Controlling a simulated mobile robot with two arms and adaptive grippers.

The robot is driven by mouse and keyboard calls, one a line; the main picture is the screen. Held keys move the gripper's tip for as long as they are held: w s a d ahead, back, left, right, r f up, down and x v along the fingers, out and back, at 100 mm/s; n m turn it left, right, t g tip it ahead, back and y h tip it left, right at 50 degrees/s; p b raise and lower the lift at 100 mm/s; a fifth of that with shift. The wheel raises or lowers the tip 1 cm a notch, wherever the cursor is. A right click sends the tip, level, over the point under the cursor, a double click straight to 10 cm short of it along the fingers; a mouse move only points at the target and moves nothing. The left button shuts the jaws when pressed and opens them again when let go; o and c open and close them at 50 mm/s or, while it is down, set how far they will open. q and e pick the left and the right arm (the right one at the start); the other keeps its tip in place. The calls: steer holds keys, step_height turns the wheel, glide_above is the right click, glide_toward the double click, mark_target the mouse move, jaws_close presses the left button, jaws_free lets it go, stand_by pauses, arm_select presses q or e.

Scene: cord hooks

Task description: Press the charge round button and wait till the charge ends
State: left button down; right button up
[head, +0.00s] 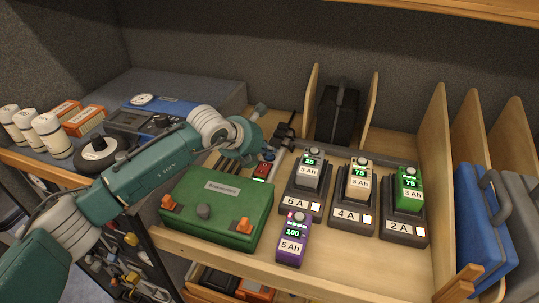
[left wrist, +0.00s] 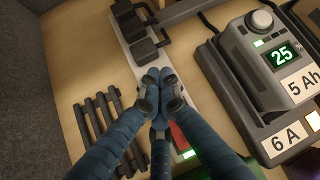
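A pale power strip (left wrist: 118,47) with black plugs runs past a red switch (head: 262,170) bearing a small green light; the switch also shows in the left wrist view (left wrist: 178,138), partly hidden by my fingers. My left gripper (left wrist: 156,80) has its fingertips together, empty, over the strip beside the switch; I cannot tell whether it touches. Three chargers stand to the right: the 6 A charger (head: 297,202) holds a grey 5 Ah battery (head: 310,170) reading 25, the 4 A (head: 347,214) a beige 3 Ah battery (head: 360,180) reading 75, the 2 A (head: 400,225) a green 3 Ah battery (head: 408,188) reading 75.
A purple 5 Ah battery (head: 292,240) reading 100 stands at the shelf front, off the chargers. A green case (head: 222,222) lies below my left arm. A black case (head: 337,115) stands behind, between wooden dividers. A blue case (head: 483,225) stands at right.

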mark_target(268, 157)
arm_select(q)
steer(key=shift+r, duration=0.75)
steer(key=shift+r+p, duration=1.05)
steer(key=shift+r, duration=1.5)
steer(key=shift+f, duration=0.1)
